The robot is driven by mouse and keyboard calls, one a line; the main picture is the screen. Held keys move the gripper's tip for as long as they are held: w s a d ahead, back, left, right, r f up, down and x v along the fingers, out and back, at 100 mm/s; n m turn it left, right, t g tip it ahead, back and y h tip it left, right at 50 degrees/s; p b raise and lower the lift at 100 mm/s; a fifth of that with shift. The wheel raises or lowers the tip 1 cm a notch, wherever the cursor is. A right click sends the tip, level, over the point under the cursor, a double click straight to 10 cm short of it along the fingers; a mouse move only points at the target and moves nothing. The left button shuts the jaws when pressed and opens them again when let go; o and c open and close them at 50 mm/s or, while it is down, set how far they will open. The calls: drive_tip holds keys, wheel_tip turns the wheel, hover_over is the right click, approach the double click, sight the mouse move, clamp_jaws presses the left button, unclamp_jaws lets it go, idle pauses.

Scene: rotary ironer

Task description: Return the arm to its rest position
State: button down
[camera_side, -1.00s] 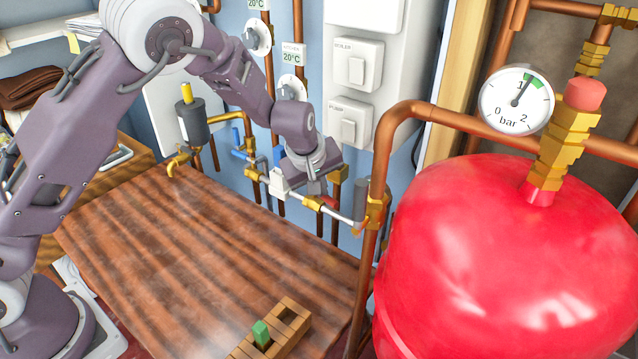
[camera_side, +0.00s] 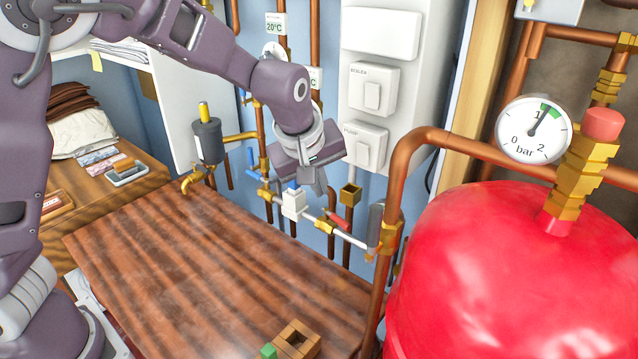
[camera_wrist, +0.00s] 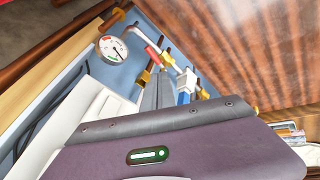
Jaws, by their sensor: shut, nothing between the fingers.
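My purple arm reaches in from the left in the side view. My gripper (camera_side: 320,187) hangs in the air in front of the pipework, tilted downward, with its fingers together and nothing between them. It is just above the white valve body with the blue top (camera_side: 292,202) and the red-handled valve (camera_side: 339,219); a gap shows below the fingers. In the wrist view the grey fingers (camera_wrist: 158,92) point toward the pipes, and the blue-topped valve (camera_wrist: 185,85) shows beside them. The wrist housing hides much of the lower part of that view.
A wooden table (camera_side: 200,270) lies below, mostly bare, with a wooden block holder (camera_side: 298,338) and a green block (camera_side: 268,351) at its front edge. A red tank (camera_side: 510,270) and copper pipe (camera_side: 395,215) stand at right. White switch boxes (camera_side: 371,88) are behind the gripper.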

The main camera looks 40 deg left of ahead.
drive_tip(key=s+a+r+m, duration=0.2)
drive_tip(key=s+r+m, duration=0.15)
drive_tip(key=s, duration=0.65)
drive_tip(key=s+a+r+m+h, duration=0.15)
drive_tip(key=s+m, duration=0.25)
drive_tip(key=s, duration=0.6)
drive_tip(key=s+a+r+m, duration=0.2)
drive_tip(key=s+r+m, duration=0.2)
drive_tip(key=s, duration=0.6)
drive_tip(key=m+h, duration=0.1)
drive_tip(key=m, duration=0.2)
hover_over(338, 220)
drive_tip(key=s+a, duration=0.2)
drive_tip(key=s, duration=0.6)
wheel_tip(338, 220, down, 9)
drive_tip(key=shift+t, duration=0.3)
drive_tip(key=x, duration=1.3)
drive_tip(key=shift+w+d, duration=0.1)
drive_tip(key=shift+d, duration=0.1)
drive_tip(key=shift+f, duration=0.1)
drive_tip(key=shift+n, duration=0.25)
